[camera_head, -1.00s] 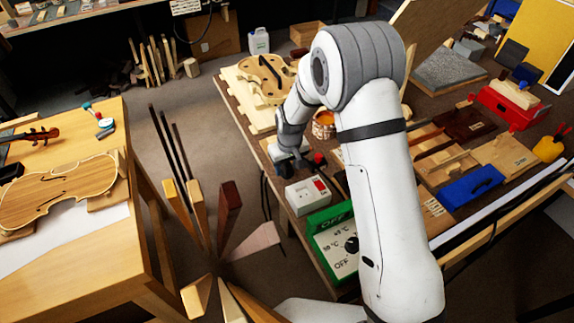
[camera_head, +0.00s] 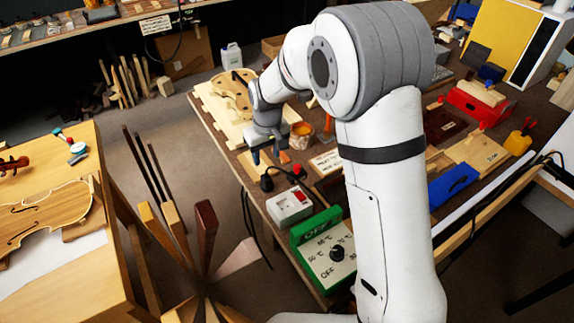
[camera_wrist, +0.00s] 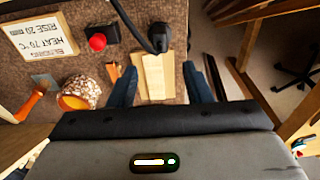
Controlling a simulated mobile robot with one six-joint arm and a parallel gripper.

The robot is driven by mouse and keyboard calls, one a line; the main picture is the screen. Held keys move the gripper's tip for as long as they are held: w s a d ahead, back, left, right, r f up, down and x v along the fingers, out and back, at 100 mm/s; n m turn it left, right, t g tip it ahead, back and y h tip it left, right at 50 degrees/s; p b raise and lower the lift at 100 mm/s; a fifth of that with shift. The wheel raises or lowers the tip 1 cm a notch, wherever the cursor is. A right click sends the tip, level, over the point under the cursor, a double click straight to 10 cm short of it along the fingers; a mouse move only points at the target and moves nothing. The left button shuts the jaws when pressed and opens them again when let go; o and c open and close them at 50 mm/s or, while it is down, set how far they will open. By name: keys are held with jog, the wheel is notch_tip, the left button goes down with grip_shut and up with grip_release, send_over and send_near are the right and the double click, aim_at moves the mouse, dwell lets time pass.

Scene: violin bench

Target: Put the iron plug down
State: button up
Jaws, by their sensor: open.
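The iron plug (camera_head: 267,183) is black with a black cord. It rests on the bench near its left edge, beside the white socket box (camera_head: 289,207). In the wrist view the plug (camera_wrist: 158,38) is at the end of a pale wooden block (camera_wrist: 157,76), beyond my fingertips; I cannot tell whether they touch. My gripper (camera_head: 269,158) is open, its blue fingers apart and above the bench behind the plug. In the wrist view my gripper (camera_wrist: 161,84) has nothing between its fingers but the view of the block below.
A red button on a black base (camera_head: 298,171), a green temperature dial box (camera_head: 325,246) and a honey-coloured pot (camera_head: 302,136) stand nearby. A label sign (camera_wrist: 42,37) lies left in the wrist view. A violin body (camera_head: 232,88) lies behind. The bench edge is close.

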jog(key=s+d+r+m+t, duration=0.1)
jog(key=s+d+r+m, duration=0.1)
jog(key=s+d+r, duration=0.6)
jog(key=s+d+r+m, duration=0.2)
jog(key=s+d+r, duration=0.3)
jog(key=d, duration=0.5)
jog(key=s+d+m, duration=0.2)
jog(key=s+d, duration=0.3)
jog(key=s, duration=0.6)
jog(key=shift+s+d+f+m+h, duration=0.2)
jog(key=shift+s+d+m+h, duration=0.05)
jog(key=shift+m+h, duration=0.15)
